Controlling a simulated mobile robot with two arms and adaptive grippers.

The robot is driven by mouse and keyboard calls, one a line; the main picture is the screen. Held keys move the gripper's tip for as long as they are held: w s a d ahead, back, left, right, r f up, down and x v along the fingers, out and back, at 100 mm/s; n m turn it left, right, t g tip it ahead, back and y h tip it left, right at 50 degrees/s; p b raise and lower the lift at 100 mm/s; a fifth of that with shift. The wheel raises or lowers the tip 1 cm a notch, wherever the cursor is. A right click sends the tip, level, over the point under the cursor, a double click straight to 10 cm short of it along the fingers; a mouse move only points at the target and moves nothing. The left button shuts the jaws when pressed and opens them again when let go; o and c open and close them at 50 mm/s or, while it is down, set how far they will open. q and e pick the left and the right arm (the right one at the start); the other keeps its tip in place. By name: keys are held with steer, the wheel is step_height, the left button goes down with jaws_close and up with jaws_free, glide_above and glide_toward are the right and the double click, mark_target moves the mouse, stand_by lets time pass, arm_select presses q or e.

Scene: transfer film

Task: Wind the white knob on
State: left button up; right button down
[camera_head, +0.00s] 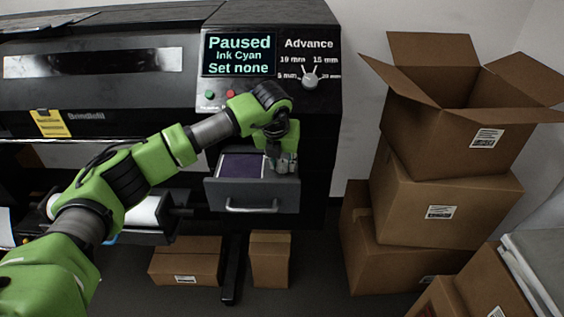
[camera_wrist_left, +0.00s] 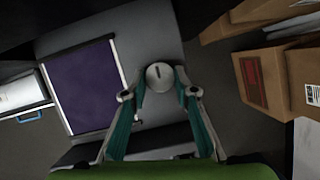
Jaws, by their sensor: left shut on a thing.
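The open grey drawer (camera_head: 252,194) of the black printer holds a flat purple sheet (camera_head: 242,165), which also shows in the left wrist view (camera_wrist_left: 85,85). My left gripper (camera_head: 283,164) points down at the right part of the drawer. In the left wrist view a round whitish knob (camera_wrist_left: 160,77) with a dark slot mark sits between the fingertips of my left gripper (camera_wrist_left: 159,92), which is shut on it. In the head view the gripper hides most of this knob. My right gripper is in neither view.
The printer display (camera_head: 239,55) reads "Paused, Ink Cyan, Set none". A pale Advance dial (camera_head: 310,77) with mm marks is right of it. Green (camera_head: 209,95) and red (camera_head: 230,94) buttons sit below. Stacked cardboard boxes (camera_head: 445,205) stand right of the printer; smaller boxes (camera_head: 186,262) lie below.

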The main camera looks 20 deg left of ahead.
arm_select(q)
steer(key=m+b, duration=0.1)
steer(key=b, duration=0.1)
steer(key=m+h+b, duration=0.1)
steer(key=m, duration=0.1)
steer(key=shift+a+f+b, duration=0.15)
steer(key=shift+f+b, duration=0.05)
steer(key=shift+b, duration=0.2)
steer(key=shift+w+r+m+h+b, duration=0.1)
steer(key=shift+m+h+b, duration=0.45)
steer(key=shift+m, duration=0.55)
steer(key=shift+a+m+g+h+b, duration=0.1)
steer(key=shift+m+g+h+b, duration=0.2)
steer(key=shift+m, duration=0.5)
steer(key=m, duration=0.2)
steer(key=m+g+h, duration=0.1)
steer(key=shift+w+a+r+m, duration=0.1)
steer(key=shift+r+m, duration=0.1)
steer(key=shift+m, duration=0.2)
steer(key=m, duration=0.2)
steer(key=shift+w+m+g+h, duration=0.1)
steer(key=shift+m+g+h, duration=0.2)
steer(key=shift+g+h, duration=0.1)
steer(key=shift+w+m+g+h+p, duration=0.1)
steer(key=shift+m+g+h+p, duration=0.4)
steer(key=shift+m, duration=1.3)
steer(key=shift+a+y, duration=0.1)
steer(key=shift+y, duration=0.15)
